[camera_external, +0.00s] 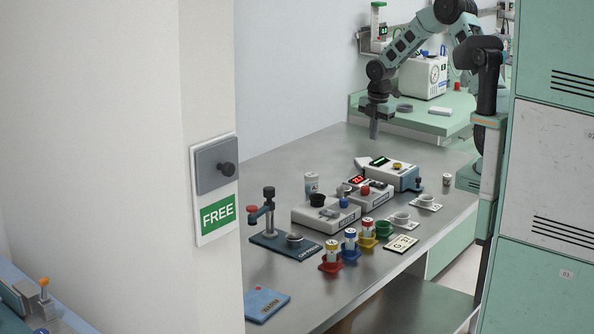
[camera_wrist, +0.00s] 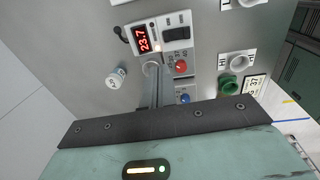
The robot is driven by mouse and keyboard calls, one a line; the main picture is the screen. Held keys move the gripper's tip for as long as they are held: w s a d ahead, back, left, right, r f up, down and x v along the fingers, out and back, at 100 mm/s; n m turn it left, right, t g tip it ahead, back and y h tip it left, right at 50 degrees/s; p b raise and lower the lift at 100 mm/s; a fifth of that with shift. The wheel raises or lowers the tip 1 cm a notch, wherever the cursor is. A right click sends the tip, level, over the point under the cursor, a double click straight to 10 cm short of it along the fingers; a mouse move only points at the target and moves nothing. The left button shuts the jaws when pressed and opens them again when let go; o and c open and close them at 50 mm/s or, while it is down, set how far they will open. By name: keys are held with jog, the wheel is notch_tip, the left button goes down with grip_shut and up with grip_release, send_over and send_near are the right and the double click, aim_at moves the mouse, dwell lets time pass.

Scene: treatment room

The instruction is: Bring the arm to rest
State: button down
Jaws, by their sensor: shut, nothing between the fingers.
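My arm reaches in from the upper right of the external view. It is bent, with my gripper (camera_external: 374,136) pointing down above the far end of the steel bench (camera_external: 300,160), clear of the devices. In the wrist view my gripper's fingers (camera_wrist: 157,75) are together with nothing between them. Behind them lies a device with a red display (camera_wrist: 142,38) reading 23.7 and a red knob (camera_wrist: 181,67).
A white machine (camera_external: 423,76) stands behind. Green cabinets (camera_external: 553,50) stand at the right.

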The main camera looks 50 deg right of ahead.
jog(key=s+a+r+m, duration=0.25)
jog(key=s+a, duration=0.25)
jog(key=a, duration=0.6)
jog(key=s+a+r+m, duration=0.25)
jog(key=s+a, duration=0.25)
jog(key=a, duration=0.6)
jog(key=s+a+r+m, duration=0.1)
jog(key=s+a, duration=0.3)
jog(key=s, duration=0.6)
jog(key=s+a+r+m+g, duration=0.1)
jog(key=s+a+m, duration=0.3)
jog(key=s, duration=0.7)
jog(key=shift+s+a+r+y, duration=0.15)
jog(key=shift+s+a+y, duration=0.15)
jog(key=shift+a, duration=0.45)
jog(key=shift+w, duration=0.1)
